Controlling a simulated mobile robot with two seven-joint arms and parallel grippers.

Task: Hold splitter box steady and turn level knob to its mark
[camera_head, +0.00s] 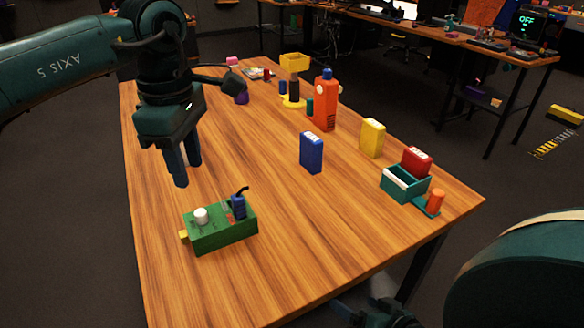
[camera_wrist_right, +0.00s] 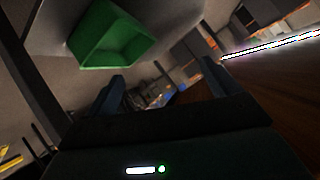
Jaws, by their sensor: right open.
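The green splitter box (camera_head: 222,233) lies near the front left of the wooden table. A white round knob (camera_head: 201,215) stands on its top, and a blue plug (camera_head: 238,206) with a short black cable sits at its right end. A yellow piece sticks out at its left end. The knob's mark is too small to make out. My left gripper (camera_head: 188,174) points down above the table, behind and left of the box, open, empty and apart from it. My right gripper (camera_wrist_right: 162,92) is open and empty; in the head view it is low beyond the table's front right edge.
A blue box (camera_head: 311,152), a yellow box (camera_head: 372,138), an orange bottle (camera_head: 325,104) and a teal tray (camera_head: 398,189) with a red box stand to the right. The table around the splitter box is clear. The right wrist view shows a green open bin (camera_wrist_right: 110,40).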

